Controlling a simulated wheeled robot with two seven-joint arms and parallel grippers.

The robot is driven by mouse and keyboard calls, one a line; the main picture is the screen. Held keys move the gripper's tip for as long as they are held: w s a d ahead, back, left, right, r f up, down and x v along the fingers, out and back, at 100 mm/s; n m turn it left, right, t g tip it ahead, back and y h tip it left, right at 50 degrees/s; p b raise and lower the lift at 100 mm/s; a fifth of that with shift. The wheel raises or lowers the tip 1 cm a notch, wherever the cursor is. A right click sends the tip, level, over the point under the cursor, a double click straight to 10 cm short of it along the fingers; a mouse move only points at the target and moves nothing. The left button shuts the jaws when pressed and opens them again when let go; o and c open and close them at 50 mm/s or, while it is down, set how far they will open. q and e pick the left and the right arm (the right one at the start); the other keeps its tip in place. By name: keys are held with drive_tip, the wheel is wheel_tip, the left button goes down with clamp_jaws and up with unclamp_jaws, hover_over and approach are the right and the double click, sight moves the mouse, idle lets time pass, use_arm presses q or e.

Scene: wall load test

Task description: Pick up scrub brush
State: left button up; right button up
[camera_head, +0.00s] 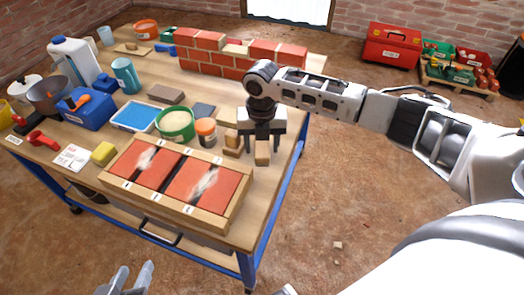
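My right gripper (262,144) points down over the right edge of the worktable (262,205), its two fingers apart. A small tan wooden block-like piece (262,154) shows just below and between the fingertips. A brown wooden piece (232,141) sits just left of the fingers. One of these may be the scrub brush, but bristles are too small to make out and the gripper partly hides them. I cannot tell whether the fingers touch either piece. My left gripper (128,281) is at the bottom edge in front of the table, partly cut off, its fingers apart and empty.
A wood-framed brick panel (243,208) lies at the table's front. An orange-lidded jar (206,131), a green tub (175,123) and a blue tray (134,116) stand left of my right gripper. A low brick wall (215,65) stands behind.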

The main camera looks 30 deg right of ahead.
sight(262, 143)
drive_tip(key=c, duration=0.9)
use_arm(q)
drive_tip(key=shift+r, duration=0.1)
use_arm(e)
drive_tip(key=shift+o, duration=0.2)
use_arm(q)
drive_tip(key=shift+r, duration=0.1)
